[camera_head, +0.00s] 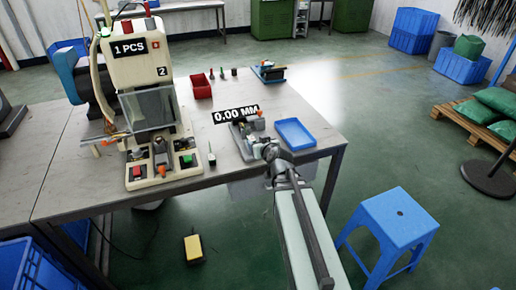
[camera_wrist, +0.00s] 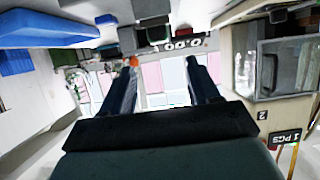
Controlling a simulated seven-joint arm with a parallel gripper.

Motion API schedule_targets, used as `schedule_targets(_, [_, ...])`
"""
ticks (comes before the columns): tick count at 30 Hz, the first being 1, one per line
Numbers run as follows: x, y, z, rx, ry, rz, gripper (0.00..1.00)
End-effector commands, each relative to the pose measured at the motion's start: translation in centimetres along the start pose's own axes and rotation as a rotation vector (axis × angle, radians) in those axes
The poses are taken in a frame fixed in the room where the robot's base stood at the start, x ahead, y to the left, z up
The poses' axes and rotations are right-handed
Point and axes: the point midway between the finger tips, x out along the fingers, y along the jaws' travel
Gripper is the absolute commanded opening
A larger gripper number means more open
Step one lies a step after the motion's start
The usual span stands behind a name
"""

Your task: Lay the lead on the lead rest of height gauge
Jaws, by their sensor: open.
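The height gauge (camera_head: 240,138) stands on the bench with a black 0.00 MM display (camera_head: 236,114) above it. My gripper (camera_head: 262,143) is close over its right front side and hides part of it. In the wrist view my gripper's two dark fingers (camera_wrist: 161,66) are apart with nothing clearly held between them. The gauge's display shows upside down beyond the fingertips, and an orange knob is by the left one. I cannot make out the lead or the lead rest for certain.
A blue tray (camera_head: 295,134) lies right of the gauge, near the bench edge. A red bin (camera_head: 201,87) is behind. A blue stool (camera_head: 398,217) stands on the floor.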

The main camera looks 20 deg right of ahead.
Motion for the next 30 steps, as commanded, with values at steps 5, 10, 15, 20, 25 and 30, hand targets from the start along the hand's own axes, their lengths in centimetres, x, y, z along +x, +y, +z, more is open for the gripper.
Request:
schedule_targets(5, [-0.7,0.0,0.0,0.0,0.0,0.0,0.61])
schedule_targets(10, [-0.3,-0.6,1.6,0.004,-0.035,-0.013,0.61])
schedule_targets(15, [0.4,-2.6,7.8,0.02,-0.172,-0.06,0.61])
schedule_targets(20, [0.4,-5.0,15.4,0.039,-0.347,-0.107,0.61])
schedule_targets(25, [-0.8,-7.3,23.7,0.057,-0.546,-0.146,0.61])
schedule_targets(30, [-3.2,-9.4,31.8,0.071,-0.753,-0.169,0.61])
